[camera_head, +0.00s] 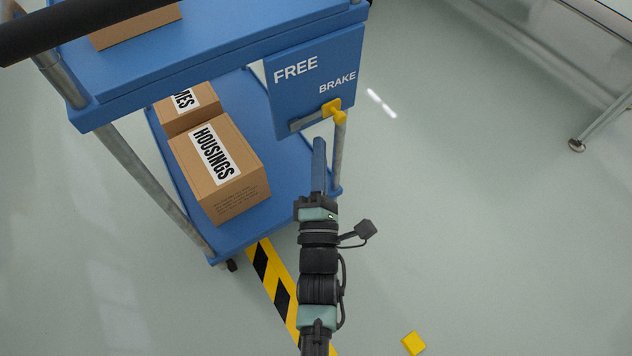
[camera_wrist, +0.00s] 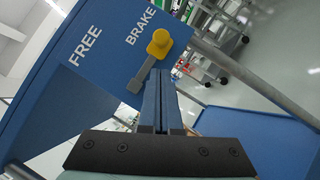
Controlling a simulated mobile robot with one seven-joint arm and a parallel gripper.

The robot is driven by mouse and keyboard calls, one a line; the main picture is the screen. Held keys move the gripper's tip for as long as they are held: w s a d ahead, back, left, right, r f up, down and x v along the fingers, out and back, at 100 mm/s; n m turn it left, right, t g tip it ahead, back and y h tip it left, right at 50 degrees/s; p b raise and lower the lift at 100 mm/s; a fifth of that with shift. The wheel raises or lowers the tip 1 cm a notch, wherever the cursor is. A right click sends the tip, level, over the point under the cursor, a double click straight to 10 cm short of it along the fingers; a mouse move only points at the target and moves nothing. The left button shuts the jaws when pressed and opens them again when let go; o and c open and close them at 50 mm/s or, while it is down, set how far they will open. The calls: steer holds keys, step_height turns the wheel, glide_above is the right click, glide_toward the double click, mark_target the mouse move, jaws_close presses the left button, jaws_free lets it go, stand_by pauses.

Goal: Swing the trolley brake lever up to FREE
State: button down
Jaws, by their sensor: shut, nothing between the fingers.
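The brake lever is a grey bar (camera_head: 308,121) with a yellow knob (camera_head: 334,108) on a blue plate (camera_head: 290,88) at the trolley's end. In the wrist view the yellow knob (camera_wrist: 159,43) is next to the word BRAKE, and the grey bar (camera_wrist: 137,82) slants down-left from it. The word FREE is to the left on the plate. My gripper (camera_head: 319,142) is shut and empty, its blue fingers just below the lever in the picture. In the wrist view the fingertips (camera_wrist: 160,76) point just below the knob; I cannot tell whether they touch.
The blue trolley (camera_head: 180,60) has grey posts and carries a HOUSINGS box (camera_head: 235,180) on its lower shelf, with another box behind. Yellow-black tape (camera_head: 268,270) and a yellow block (camera_head: 413,343) are on the floor. Floor to the right is clear up to a table leg (camera_head: 600,125).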

mark_target(332, 113)
steer(key=shift+w+d+r, duration=0.7)
steer(key=shift+w+d, duration=0.2)
steer(key=shift+d, duration=0.1)
